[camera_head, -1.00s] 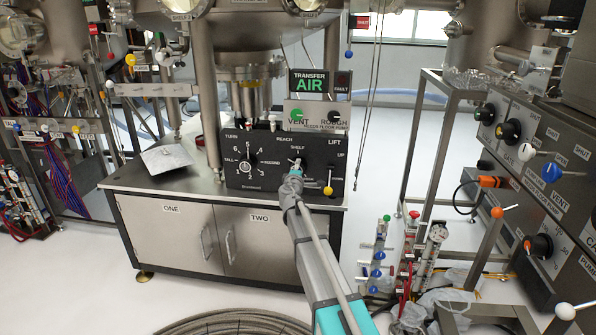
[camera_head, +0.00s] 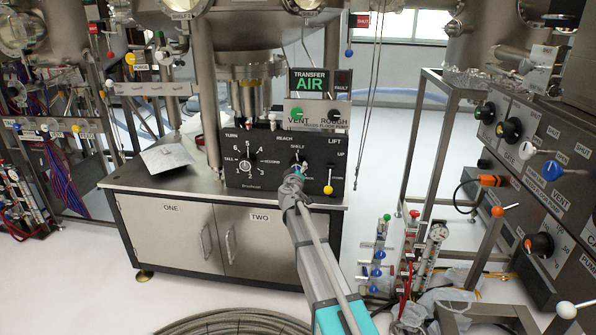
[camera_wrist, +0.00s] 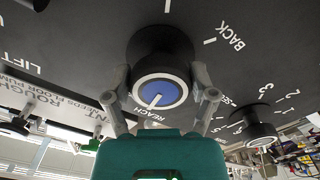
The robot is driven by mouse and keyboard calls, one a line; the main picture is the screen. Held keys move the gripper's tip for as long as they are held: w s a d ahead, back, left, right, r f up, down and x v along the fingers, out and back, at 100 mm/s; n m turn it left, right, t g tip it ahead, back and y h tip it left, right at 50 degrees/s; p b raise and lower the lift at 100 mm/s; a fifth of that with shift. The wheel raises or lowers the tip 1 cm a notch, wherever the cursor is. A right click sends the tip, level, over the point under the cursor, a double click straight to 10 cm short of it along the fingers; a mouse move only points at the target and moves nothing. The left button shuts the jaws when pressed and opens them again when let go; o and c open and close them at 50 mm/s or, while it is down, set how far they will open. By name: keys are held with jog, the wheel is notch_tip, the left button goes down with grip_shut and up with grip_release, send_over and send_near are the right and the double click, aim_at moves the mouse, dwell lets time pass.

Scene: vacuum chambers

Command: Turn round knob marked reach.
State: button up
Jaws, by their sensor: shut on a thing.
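The reach knob (camera_wrist: 163,82) is a round black knob with a blue cap and a white pointer line. In the wrist view its line points down and slightly left, toward the upside-down word REACH. BACK is printed at its upper right. In the head view the knob (camera_head: 298,158) is on the black panel under REACH and SHELF, partly hidden by my gripper (camera_head: 296,169). In the wrist view my gripper (camera_wrist: 160,73) is shut on the knob, one finger on each side.
The turn dial (camera_head: 247,162) is left of the knob, and it also shows in the wrist view (camera_wrist: 258,131). The lift lever (camera_head: 329,184) with its yellow ball is close on the right. Green and black vent and rough knobs (camera_head: 297,113) stand above.

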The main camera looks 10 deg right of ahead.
jog(key=shift+m, duration=0.6)
jog(key=o, duration=1)
jog(key=shift+o, duration=0.2)
jog(key=shift+s, duration=0.15)
jog(key=v, duration=1.1)
jog(key=shift+s, duration=0.3)
jog(key=shift+a, duration=0.15)
